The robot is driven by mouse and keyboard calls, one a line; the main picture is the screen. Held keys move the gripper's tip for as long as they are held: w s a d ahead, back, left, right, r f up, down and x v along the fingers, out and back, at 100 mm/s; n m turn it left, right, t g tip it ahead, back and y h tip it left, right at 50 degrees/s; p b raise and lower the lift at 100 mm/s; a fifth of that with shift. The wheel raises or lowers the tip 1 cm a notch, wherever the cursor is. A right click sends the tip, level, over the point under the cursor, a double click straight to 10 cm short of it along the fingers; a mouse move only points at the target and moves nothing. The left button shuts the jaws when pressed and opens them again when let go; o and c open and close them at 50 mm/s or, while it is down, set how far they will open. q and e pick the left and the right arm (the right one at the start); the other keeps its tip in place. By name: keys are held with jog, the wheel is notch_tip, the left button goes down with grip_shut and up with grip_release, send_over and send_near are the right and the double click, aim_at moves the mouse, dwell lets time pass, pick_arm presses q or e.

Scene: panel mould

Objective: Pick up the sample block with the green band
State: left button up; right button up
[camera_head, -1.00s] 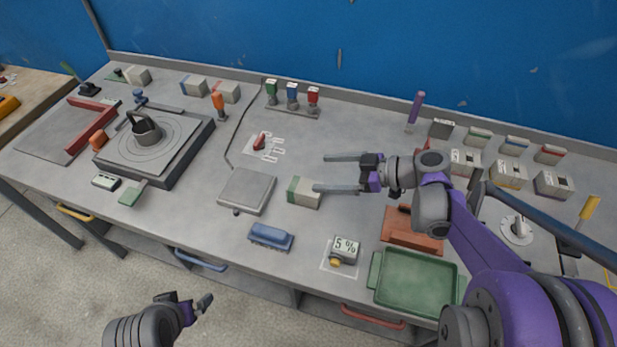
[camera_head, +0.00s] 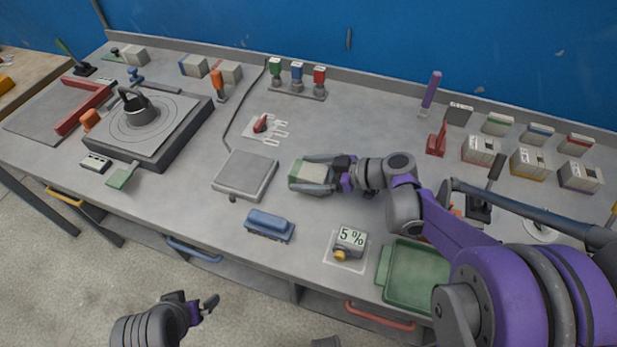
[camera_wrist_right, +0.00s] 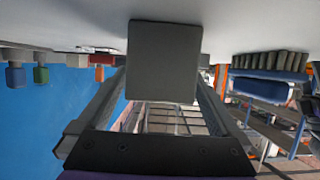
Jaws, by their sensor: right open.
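The sample block with the green band (camera_head: 309,171) is a pale box standing on the bench, just right of the grey square plate. My right gripper (camera_head: 300,173) is open around it, with one finger along its far side and one along its near side. In the right wrist view the block's plain grey end face (camera_wrist_right: 164,62) sits between the two fingers, and its band does not show. I cannot tell whether either finger touches it. My left gripper (camera_head: 198,306) is low in front of the bench, away from the block; its jaw opening is unclear.
The grey plate (camera_head: 245,174) is close left of the block. A blue brush (camera_head: 269,225), the 5 % display (camera_head: 350,240) and a green tray (camera_head: 414,275) lie nearer the front edge. Other blocks (camera_head: 482,150) stand at the right. The bench behind the gripper is mostly clear.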

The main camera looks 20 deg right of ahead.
jog(key=shift+x, duration=1.45)
grip_shut()
